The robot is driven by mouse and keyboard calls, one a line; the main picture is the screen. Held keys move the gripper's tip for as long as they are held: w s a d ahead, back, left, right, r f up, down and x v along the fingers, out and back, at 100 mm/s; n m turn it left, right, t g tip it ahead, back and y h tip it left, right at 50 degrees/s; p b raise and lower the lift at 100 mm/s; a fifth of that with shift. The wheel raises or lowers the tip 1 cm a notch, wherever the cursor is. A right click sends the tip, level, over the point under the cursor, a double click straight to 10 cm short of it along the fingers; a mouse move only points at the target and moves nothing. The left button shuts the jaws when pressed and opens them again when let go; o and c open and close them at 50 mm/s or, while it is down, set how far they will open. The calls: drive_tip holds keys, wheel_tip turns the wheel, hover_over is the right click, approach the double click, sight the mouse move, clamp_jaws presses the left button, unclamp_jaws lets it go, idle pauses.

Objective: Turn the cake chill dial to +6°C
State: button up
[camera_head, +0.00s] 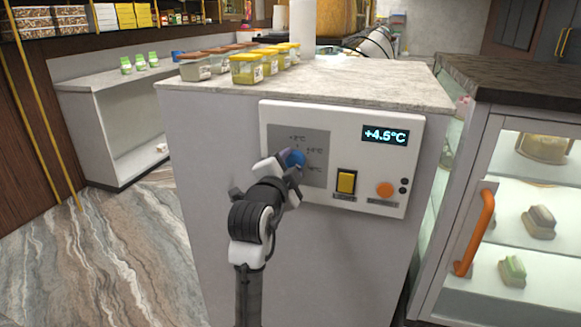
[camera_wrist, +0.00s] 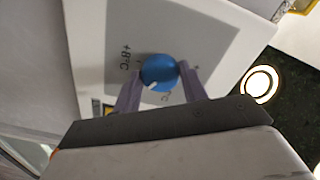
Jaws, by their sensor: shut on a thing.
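The cake chill dial is a blue round knob (camera_head: 294,158) on the grey square of a white control panel (camera_head: 340,122), which is fixed to the front of the counter. The panel's display (camera_head: 385,135) reads +4.5°C. My gripper (camera_head: 288,160) is at the dial, and its arm hides part of the dial and its scale. In the wrist view the two purple fingers stand on either side of the blue dial (camera_wrist: 159,72), shut on it. A white pointer mark shows on the dial's lower left, and a +8°C label is to its left.
A yellow switch (camera_head: 346,182) and an orange button (camera_head: 385,190) sit right of the dial on the panel. Several yellow-lidded tubs (camera_head: 246,69) stand on the countertop above. A glass cake case with an orange handle (camera_head: 474,232) is at the right. The floor at left is clear.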

drive_tip(key=o, duration=1)
drive_tip(key=shift+c, duration=0.2)
drive_tip(key=b+v, duration=0.2)
drive_tip(key=v, duration=1.2)
drive_tip(key=shift+w, duration=0.1)
